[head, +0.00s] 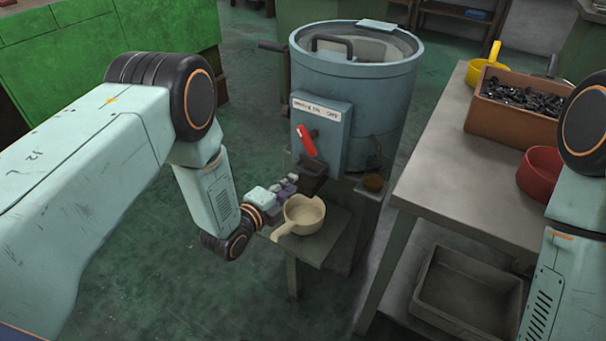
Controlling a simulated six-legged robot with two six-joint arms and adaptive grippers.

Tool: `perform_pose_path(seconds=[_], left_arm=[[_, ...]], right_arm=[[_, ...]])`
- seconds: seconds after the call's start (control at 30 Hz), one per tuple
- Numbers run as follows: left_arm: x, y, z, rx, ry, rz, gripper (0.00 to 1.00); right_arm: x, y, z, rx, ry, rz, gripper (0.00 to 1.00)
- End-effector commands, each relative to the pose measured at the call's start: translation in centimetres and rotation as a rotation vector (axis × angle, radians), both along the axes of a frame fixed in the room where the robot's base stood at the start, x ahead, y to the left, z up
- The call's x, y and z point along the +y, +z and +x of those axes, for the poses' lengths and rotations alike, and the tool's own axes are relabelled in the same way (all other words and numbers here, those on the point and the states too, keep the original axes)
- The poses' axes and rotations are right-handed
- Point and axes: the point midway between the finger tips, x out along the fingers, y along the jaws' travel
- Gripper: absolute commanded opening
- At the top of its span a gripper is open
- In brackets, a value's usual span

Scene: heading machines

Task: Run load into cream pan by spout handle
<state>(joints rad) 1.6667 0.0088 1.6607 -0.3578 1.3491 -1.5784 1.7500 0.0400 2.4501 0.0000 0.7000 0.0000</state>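The cream pan (304,214) stands upright on a small grey stand (328,250), its handle pointing to the lower left. No load shows in it. Above it is the dark spout (314,178) of a blue-grey drum machine (372,100). The red spout handle (306,142) sits tilted on the machine's front box, just below a white label. My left gripper (289,184) is at the spout's left side, just above the pan's rim and below the red handle. Its fingers are small here, and I cannot tell whether they touch anything. My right gripper is out of view.
A grey table (445,180) on the right holds a brown bin (515,112) of dark parts, a yellow pan (484,68) and a red pan (541,172). An empty tray (470,290) lies on its lower shelf. Green floor (170,250) is clear at left.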

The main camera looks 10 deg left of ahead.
Motion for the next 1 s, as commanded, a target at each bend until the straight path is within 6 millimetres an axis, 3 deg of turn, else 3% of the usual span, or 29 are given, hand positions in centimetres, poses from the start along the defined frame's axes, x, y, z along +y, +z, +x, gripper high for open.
perform_pose_path(seconds=[0.5, 0.87, 1.0], left_arm=[[-2.3, -1.7, 6.2, 0.002, 0.001, -0.002, 0.20], [-2.5, -1.6, 6.7, 0.004, 0.001, -0.004, 0.20], [-2.5, -1.6, 6.7, 0.004, 0.001, -0.004, 0.08]], right_arm=[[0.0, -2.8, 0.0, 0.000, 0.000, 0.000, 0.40], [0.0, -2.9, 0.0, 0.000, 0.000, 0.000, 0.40], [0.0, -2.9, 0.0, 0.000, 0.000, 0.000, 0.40]])
